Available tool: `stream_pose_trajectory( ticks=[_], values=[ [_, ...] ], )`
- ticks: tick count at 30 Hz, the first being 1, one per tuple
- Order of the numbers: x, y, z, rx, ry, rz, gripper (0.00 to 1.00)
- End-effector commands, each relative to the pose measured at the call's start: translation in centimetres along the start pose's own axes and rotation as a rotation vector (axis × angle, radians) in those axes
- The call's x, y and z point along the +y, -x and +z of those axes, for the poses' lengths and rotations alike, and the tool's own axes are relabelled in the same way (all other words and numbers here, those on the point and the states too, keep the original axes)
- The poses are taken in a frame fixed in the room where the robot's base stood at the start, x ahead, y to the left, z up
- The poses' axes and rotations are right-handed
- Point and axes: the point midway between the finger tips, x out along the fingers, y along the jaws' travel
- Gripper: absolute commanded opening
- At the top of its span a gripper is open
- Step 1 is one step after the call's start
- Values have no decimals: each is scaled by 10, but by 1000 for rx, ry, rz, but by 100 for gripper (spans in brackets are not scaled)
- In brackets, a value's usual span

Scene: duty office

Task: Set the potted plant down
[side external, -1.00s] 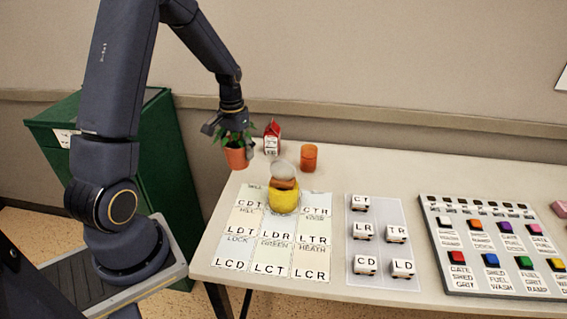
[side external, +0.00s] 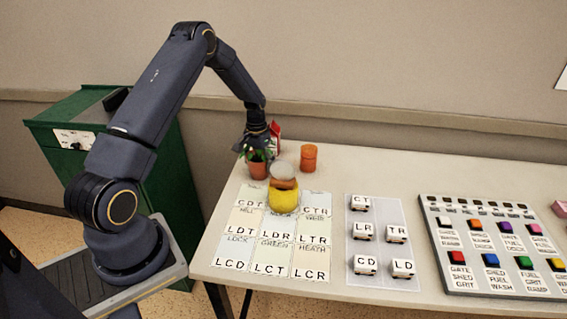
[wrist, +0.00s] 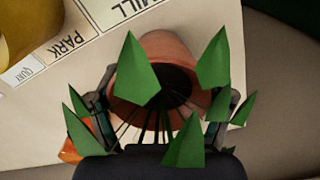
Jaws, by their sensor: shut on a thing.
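The potted plant is a terracotta pot (side external: 258,171) with green leaves. It is near the back left of the table, just left of the yellow jar-like object. My gripper (side external: 257,150) is shut on it from above, with leaves around the fingers. In the wrist view my gripper (wrist: 163,95) has a finger on each side of the pot (wrist: 168,45), and pointed leaves partly hide the pot and fingers. The pot looks close to the table top (side external: 225,207), but I cannot tell whether its base touches.
The yellow object (side external: 284,201) with an orange and grey top stands on the card grid (side external: 250,222). A red and white carton (side external: 276,131) is partly hidden behind my gripper. An orange cup (side external: 308,157) stands to the right. A green cabinet (side external: 60,165) is at left.

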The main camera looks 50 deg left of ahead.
Motion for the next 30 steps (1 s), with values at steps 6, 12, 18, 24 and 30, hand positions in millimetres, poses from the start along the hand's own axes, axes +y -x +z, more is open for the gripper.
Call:
stream_pose_trajectory(
  ticks=[6,12,18,24,30],
  values=[
    [0,0,-1,3,0,0,22],
    [0,-2,0,2,0,0,93],
    [0,-2,0,2,0,0,100],
    [0,0,0,2,0,0,100],
    [0,25,-2,6,0,-1,100]
  ],
)
